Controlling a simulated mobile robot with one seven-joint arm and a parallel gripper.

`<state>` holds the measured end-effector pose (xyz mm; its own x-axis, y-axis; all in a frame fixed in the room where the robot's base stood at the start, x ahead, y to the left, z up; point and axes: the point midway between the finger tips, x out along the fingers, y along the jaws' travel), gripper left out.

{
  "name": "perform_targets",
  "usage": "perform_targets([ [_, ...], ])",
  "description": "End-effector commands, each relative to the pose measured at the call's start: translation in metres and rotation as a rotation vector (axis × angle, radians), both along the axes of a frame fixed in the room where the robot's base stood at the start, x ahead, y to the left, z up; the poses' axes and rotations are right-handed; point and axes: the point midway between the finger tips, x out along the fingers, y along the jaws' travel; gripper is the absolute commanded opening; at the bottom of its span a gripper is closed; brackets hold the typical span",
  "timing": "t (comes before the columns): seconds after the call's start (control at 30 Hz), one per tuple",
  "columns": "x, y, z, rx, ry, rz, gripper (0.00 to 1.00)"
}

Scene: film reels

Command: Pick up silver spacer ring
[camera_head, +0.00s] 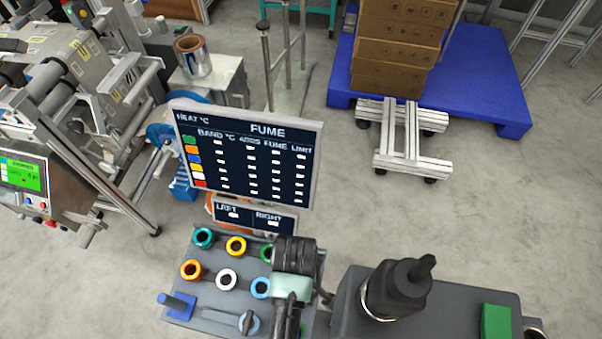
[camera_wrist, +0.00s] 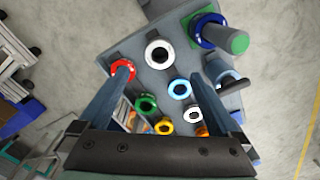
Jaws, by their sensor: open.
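The silver spacer ring (camera_head: 219,279) looks pale whitish-silver and sits on the grey board between an orange ring (camera_head: 183,270) and a light blue ring (camera_head: 253,286). In the wrist view a small whitish ring (camera_wrist: 186,112) between the light blue and orange rings appears to be the same one, close to the right finger. My gripper (camera_wrist: 161,80) is open, its two fingers spread above the board with nothing held between them. In the head view my arm covers the board's right part, and the fingertips are hard to make out.
Teal (camera_head: 197,237), yellow (camera_head: 229,244) and green rings stand in the back row. The wrist view also shows a larger white ring (camera_wrist: 148,54), a red ring (camera_wrist: 123,63) and a blue ring with a green-topped post (camera_wrist: 238,42). A sign panel (camera_head: 250,155) rises behind the board.

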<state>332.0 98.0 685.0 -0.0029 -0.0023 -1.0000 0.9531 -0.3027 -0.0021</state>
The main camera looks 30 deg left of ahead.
Motion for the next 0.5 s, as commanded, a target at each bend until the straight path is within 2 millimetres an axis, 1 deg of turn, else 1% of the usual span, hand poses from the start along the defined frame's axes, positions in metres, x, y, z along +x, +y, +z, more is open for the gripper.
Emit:
perform_targets([
  [0.03,-0.001,0.000,-0.012,0.000,0.002,0.000,0.99],
  [0.1,0.000,0.000,-0.022,0.000,0.000,-0.001,0.99],
  [0.33,0.000,-0.001,-0.037,0.001,-0.001,-0.001,0.99],
  [0.5,-0.003,-0.005,-0.063,0.000,0.000,-0.002,0.99],
])
